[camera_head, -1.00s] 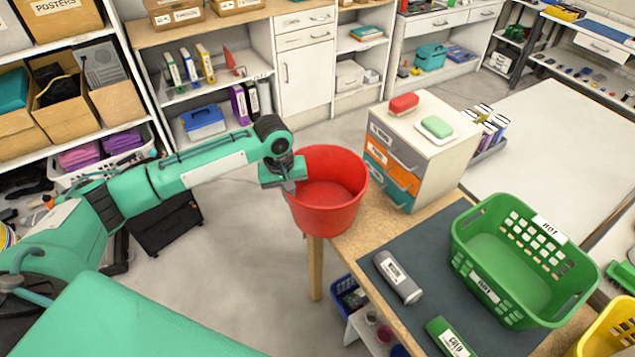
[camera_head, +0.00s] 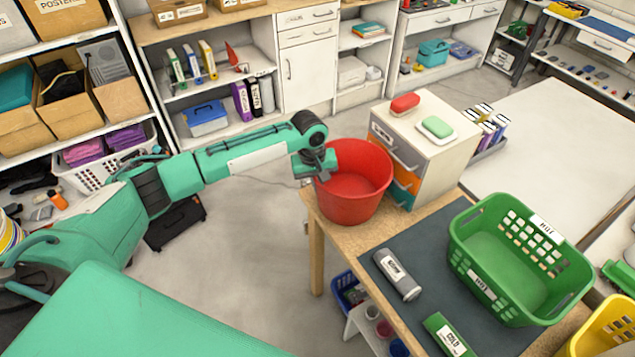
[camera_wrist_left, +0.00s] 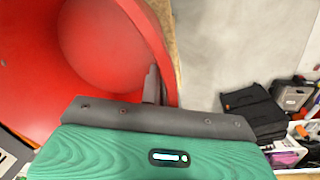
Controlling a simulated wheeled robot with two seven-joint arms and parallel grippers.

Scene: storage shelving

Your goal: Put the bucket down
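The red bucket (camera_head: 353,190) is upright over the left corner of the wooden table (camera_head: 317,206), close beside the drawer unit. Its base looks at or just above the tabletop; I cannot tell for sure whether it touches. My left gripper (camera_head: 320,168) is at the bucket's left rim and shut on it. In the left wrist view the bucket's red wall (camera_wrist_left: 105,45) fills the upper left, with a dark finger (camera_wrist_left: 151,84) at the rim. The other finger is hidden. My right gripper is not in view.
A white drawer unit (camera_head: 440,160) with a red and a green block on top stands right behind the bucket. A dark mat (camera_head: 400,250) holds a grey can (camera_head: 397,275), a green box (camera_head: 447,336) and a green basket (camera_head: 520,255). Floor lies left of the table.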

